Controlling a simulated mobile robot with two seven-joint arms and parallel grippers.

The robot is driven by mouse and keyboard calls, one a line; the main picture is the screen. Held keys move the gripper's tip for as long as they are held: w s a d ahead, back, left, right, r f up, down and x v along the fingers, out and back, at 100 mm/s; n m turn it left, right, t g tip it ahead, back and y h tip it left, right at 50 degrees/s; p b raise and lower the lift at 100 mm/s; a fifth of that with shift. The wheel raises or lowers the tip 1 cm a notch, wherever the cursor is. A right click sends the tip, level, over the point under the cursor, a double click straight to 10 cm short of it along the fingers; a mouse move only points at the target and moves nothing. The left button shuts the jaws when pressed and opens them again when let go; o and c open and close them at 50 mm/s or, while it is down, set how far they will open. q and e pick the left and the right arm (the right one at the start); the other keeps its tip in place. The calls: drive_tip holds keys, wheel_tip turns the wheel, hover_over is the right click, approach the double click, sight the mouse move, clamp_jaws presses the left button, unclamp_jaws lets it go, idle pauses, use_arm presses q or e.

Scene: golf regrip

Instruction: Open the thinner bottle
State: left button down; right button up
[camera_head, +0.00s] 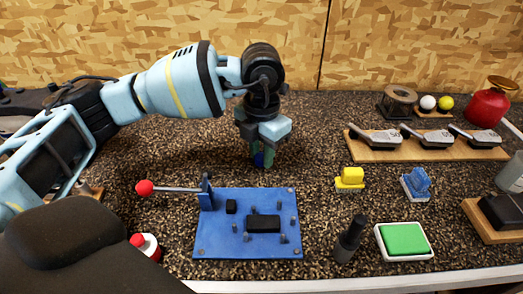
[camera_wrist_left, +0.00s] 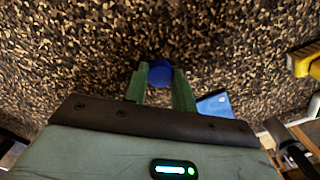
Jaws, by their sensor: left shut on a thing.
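My left gripper (camera_head: 261,160) points down over the speckled counter behind the blue plate. It is shut on a small round blue cap-like piece (camera_wrist_left: 161,72), which shows between the green fingertips in the left wrist view (camera_wrist_left: 158,85). The blue piece also shows low between the fingers in the head view (camera_head: 259,159). No bottle body is visible under it. A grey bottle-like container (camera_head: 511,174) stands at the right edge, partly cut off. A small white container with a red cap (camera_head: 146,246) stands at the front left. I cannot tell which is the thinner bottle. My right gripper is out of view.
A blue fixture plate (camera_head: 213,235) with a red-knobbed lever lies in front of my gripper. A dark upright bottle (camera_head: 350,240), green pad (camera_head: 404,240), yellow block (camera_head: 349,179) and blue clamp (camera_head: 417,184) stand to the right. A club-head rack (camera_head: 380,153) and red can (camera_head: 488,103) stand behind.

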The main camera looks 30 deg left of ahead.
sight(262, 157)
use_arm(q)
drive_tip(key=shift+f, duration=0.2)
drive_tip(key=c, duration=1.1)
unclamp_jaws()
drive_tip(key=shift+c, duration=0.2)
drive_tip(key=shift+r, duration=0.15)
wheel_tip(262, 157, up, 12)
